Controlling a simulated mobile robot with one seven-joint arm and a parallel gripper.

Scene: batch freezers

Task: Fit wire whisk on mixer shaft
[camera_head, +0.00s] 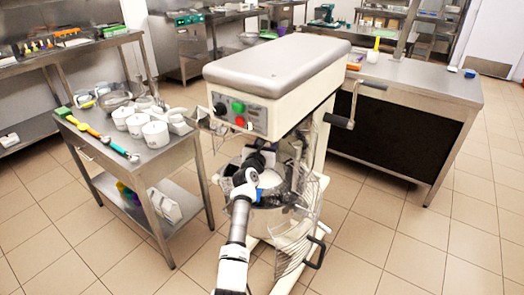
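The mixer (277,72) stands in the middle, a cream machine with a grey top and green and red buttons on its front. My arm reaches up from the bottom to the space under the mixer head. My gripper (287,198) is dark and small there, in front of the bowl (268,222) and close to the wire guard. Whether its fingers are open or shut cannot be made out. The mixer shaft is hidden behind my arm and the head. I cannot pick out the wire whisk for sure among the thin wires around my gripper.
A wire guard (294,240) hangs at the bowl's right side. A crank handle (340,121) sticks out right. A steel cart (150,166) at left holds white containers (155,134) and coloured-handled tools. A counter (430,82) stands behind right. Tiled floor is clear at front right.

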